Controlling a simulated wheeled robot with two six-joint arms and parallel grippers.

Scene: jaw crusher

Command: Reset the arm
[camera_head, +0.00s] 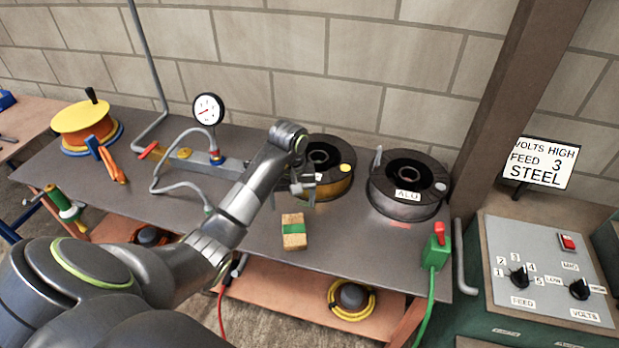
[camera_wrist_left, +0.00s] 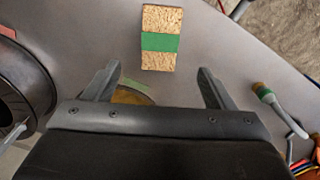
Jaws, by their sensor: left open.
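My left arm (camera_head: 235,215) reaches in from the left over the grey workbench. Its gripper (camera_head: 302,192) hangs above the bench, in front of the yellow wire spool, and is open with nothing between the fingers. In the left wrist view, the two fingers (camera_wrist_left: 158,85) stand wide apart. A cork-coloured block with a green band (camera_head: 293,231) lies on the bench just in front of the gripper. This block (camera_wrist_left: 161,38) also shows beyond the fingertips in the wrist view, apart from them. My right gripper is not in view.
A yellow wire spool (camera_head: 334,186) and an ALU spool (camera_head: 407,212) stand at the back of the bench (camera_head: 345,260). A pressure gauge (camera_head: 208,109), orange clamp (camera_head: 112,165) and yellow-topped reel (camera_head: 85,118) are left. A green switch box (camera_head: 436,252) and control panel (camera_head: 548,275) are right.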

